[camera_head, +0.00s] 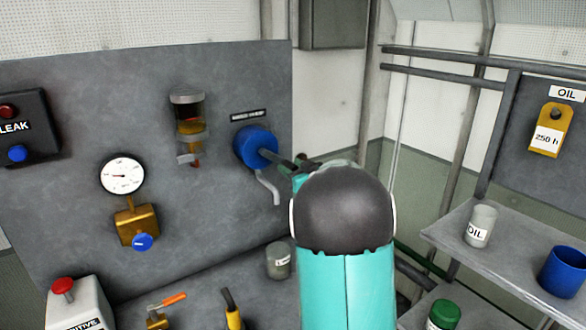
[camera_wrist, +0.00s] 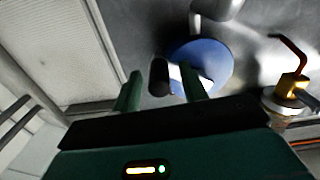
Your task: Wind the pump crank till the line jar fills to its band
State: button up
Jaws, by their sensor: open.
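The pump is a blue round body (camera_head: 255,147) on the grey panel, with a bent grey spout below it. The line jar (camera_head: 189,128) hangs left of it, clear-walled with amber-brown inside; I cannot make out its level against the band. My gripper (camera_head: 303,170) is at the pump's right, largely hidden by my arm in the head view. In the wrist view my gripper (camera_wrist: 160,88) is open, its two green fingers either side of the dark crank handle (camera_wrist: 158,77), before the blue pump (camera_wrist: 212,62). Whether the fingers touch the handle is unclear.
A gauge (camera_head: 122,175) and a LEAK box (camera_head: 18,128) are on the panel's left. Below are a grey cup (camera_head: 279,260) and an orange-handled valve (camera_head: 160,307).

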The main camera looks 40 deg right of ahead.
grip_shut()
jog(key=shift+f, duration=0.1)
jog(key=shift+a+f+m, duration=0.25)
jog(key=shift+m, duration=0.35)
jog(key=shift+a+f+m, duration=0.25)
jog(key=shift+m, duration=0.35)
jog(key=shift+w+a+f+m, duration=0.1)
jog(key=shift+a+f+m, duration=0.25)
jog(key=shift+a+m, duration=0.55)
jog(key=shift+s+a+f+m, duration=0.1)
jog(key=shift+a+f+m, duration=0.25)
jog(key=shift+m, duration=1)
jog(key=shift+w+a+f+m, duration=0.1)
jog(key=shift+a+f+m, duration=0.2)
jog(key=shift+a+m, duration=0.65)
jog(key=shift+d+m, duration=0.2)
jog(key=shift+m, duration=0.1)
grip_release()
